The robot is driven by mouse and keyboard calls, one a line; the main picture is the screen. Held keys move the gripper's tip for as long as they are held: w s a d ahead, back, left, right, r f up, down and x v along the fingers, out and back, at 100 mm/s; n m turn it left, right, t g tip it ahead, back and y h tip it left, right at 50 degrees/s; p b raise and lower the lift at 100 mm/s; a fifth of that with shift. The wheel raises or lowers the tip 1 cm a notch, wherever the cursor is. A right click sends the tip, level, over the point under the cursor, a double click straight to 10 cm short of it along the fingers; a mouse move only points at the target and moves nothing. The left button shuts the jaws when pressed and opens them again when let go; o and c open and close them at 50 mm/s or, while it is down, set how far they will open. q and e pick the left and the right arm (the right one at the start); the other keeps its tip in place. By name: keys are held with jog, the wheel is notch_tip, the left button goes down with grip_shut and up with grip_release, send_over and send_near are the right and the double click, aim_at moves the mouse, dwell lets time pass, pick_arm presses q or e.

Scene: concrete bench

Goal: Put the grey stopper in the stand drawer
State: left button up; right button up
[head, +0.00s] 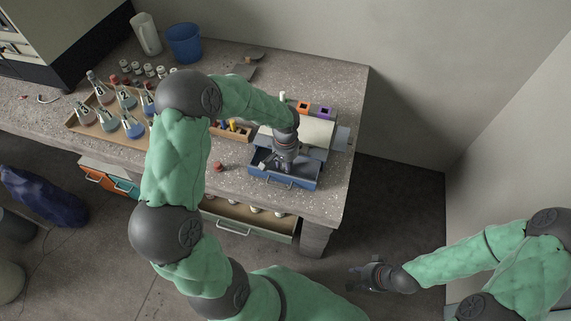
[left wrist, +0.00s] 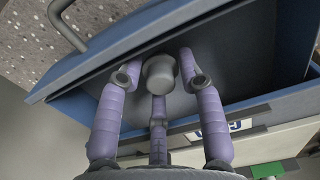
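The grey stopper (left wrist: 160,73) shows in the left wrist view, between the fingertips of my left gripper (left wrist: 160,82), inside the outline of the blue stand drawer (left wrist: 262,106). A narrow gap shows between the stopper and the right finger; the fingers look spread around it. Whether it touches the drawer floor I cannot tell. In the head view the drawer (head: 305,184) is pulled out at the bench's front, and my left gripper (head: 281,163) reaches down into it, hiding the stopper. My right gripper (head: 356,273) is open and empty, off the bench at lower right.
The grey stand (head: 312,130) is behind the drawer. A tray of flasks (head: 92,128) is at left, a blue cup (head: 184,43) at the back. A small red object (head: 217,166) lies left of the drawer. A bench drawer (head: 240,226) hangs open below. The bench's right end is near.

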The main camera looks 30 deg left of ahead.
pick_arm(q)
jog(key=shift+r, duration=0.1)
jog(key=shift+r, duration=0.2)
notch_tip(320, 180, up, 12)
jog(key=p, duration=0.5)
jog(key=shift+f, duration=0.15)
dwell(0.9)
